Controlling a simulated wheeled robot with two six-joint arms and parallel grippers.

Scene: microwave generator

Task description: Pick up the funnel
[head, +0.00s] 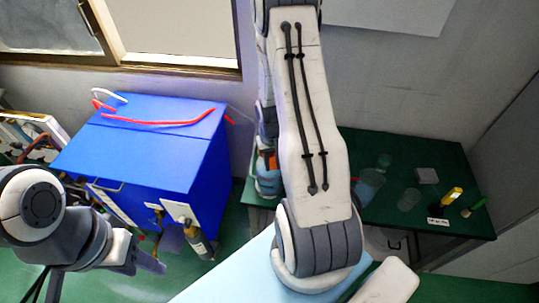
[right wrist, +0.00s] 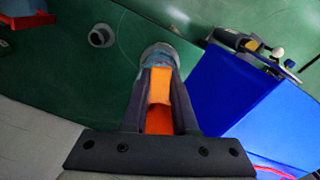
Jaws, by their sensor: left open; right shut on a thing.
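In the right wrist view my right gripper (right wrist: 160,72) is shut, with orange showing between its dark fingers. A bluish-grey see-through round thing (right wrist: 159,54), which looks like the funnel, is at its fingertips. In the head view this bluish thing (head: 267,184) shows beside my right arm, partly hidden by it, with orange just above. I cannot tell from here whether it touches the surface under it. My left gripper (head: 150,266) is open and empty at the lower left, in front of the blue cabinet.
The blue cabinet (head: 150,155) with a red hose (head: 165,121) on top stands at the left. A small grey ring-like thing (right wrist: 102,36) stands near the right gripper.

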